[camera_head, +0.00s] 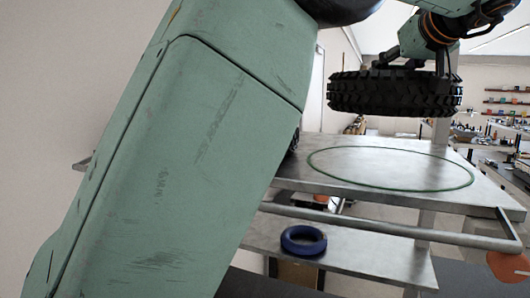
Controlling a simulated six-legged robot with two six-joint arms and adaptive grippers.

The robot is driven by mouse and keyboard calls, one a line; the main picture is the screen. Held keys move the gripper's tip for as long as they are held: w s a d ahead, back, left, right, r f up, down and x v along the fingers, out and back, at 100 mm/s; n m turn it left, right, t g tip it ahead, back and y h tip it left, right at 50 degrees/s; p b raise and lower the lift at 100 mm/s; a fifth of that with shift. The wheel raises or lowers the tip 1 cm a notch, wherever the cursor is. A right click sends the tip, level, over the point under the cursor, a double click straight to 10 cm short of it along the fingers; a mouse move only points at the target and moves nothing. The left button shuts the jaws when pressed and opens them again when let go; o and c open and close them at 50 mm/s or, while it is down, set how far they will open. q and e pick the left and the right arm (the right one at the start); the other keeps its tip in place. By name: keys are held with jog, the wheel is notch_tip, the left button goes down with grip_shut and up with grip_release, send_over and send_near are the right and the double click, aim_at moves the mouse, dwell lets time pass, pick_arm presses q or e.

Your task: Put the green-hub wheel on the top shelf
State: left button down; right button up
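A black, chunky-treaded wheel (395,94) hangs level in the air above the top shelf (330,178), seen edge-on. Its hub colour is hidden. My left gripper (415,66) is above the wheel, its fingers reaching down into the wheel's upper side, and appears shut on it. A thin green ring outline (312,163) is marked on the grey top shelf below. A clear gap shows between wheel and shelf. My large green arm link covers the left and middle of the view. My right gripper is not in view.
A blue ring (303,240) lies on the lower shelf (350,257). A dark treaded edge shows behind my arm link at the top shelf's left. The outlined area is clear.

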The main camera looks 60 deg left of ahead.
pick_arm(q)
jog(key=f, duration=0.9)
jog(key=shift+s+a+f, duration=0.15)
jog(key=shift+s+f, duration=0.05)
jog(key=shift+f, duration=0.15)
jog(key=shift+d, duration=0.3)
jog(key=c, duration=1)
grip_release()
jog(key=shift+f, duration=0.25)
jog(key=shift+c, duration=0.2)
jog(key=o, duration=0.4)
jog(key=shift+s+a+g, duration=0.15)
jog(key=shift+a+g, duration=0.05)
jog(key=shift+g, duration=0.1)
